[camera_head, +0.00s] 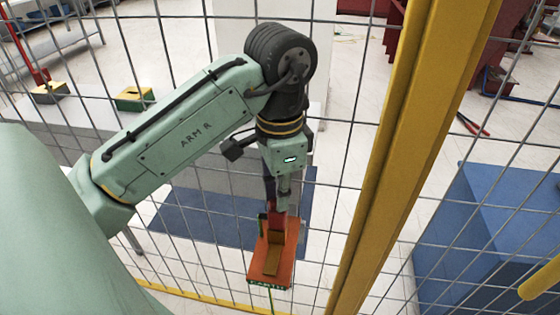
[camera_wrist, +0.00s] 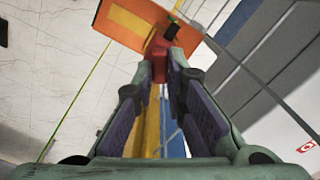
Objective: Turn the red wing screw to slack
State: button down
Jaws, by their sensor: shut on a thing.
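The red wing screw (camera_head: 276,211) stands at the upper part of an orange plate or box (camera_head: 272,265) with a label that appears to read EARTH. In the wrist view the red screw (camera_wrist: 158,66) sits between my fingertips, beside the orange box (camera_wrist: 130,20). My gripper (camera_head: 281,200) points down over the box and is shut on the screw; its fingers (camera_wrist: 160,78) reach forward on both sides of it. The fingers partly hide the screw, and its turn angle cannot be told.
A wire mesh fence (camera_head: 338,150) and a thick yellow post (camera_head: 400,150) stand close to my arm. A thin green line (camera_wrist: 80,100) runs from near the box. A blue box (camera_head: 500,230) is at right, and a blue mat (camera_head: 200,215) lies beyond the mesh.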

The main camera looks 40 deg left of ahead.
jog(key=n+p, duration=0.2)
jog(key=n, duration=0.1)
jog(key=shift+r+n+p, duration=0.15)
jog(key=shift+n+p, duration=0.25)
jog(key=n+p, duration=0.2)
jog(key=n, duration=0.1)
jog(key=shift+a+n, duration=0.1)
jog(key=shift+n, duration=0.2)
jog(key=n+p, duration=0.2)
jog(key=n, duration=0.1)
jog(key=shift+a+n, duration=0.1)
jog(key=shift+n, duration=0.2)
jog(key=n, duration=0.3)
jog(key=shift+f+n, duration=0.2)
jog(key=shift+n, duration=0.1)
jog(key=n, duration=0.3)
jog(key=shift+s+a+n, duration=0.1)
jog(key=shift+n, duration=0.2)
jog(key=n, duration=0.4)
jog(key=shift+s+n, duration=0.1)
jog(key=shift+n, duration=0.2)
jog(key=n, duration=0.3)
jog(key=shift+s+n, duration=0.1)
jog(key=shift+n, duration=2.1)
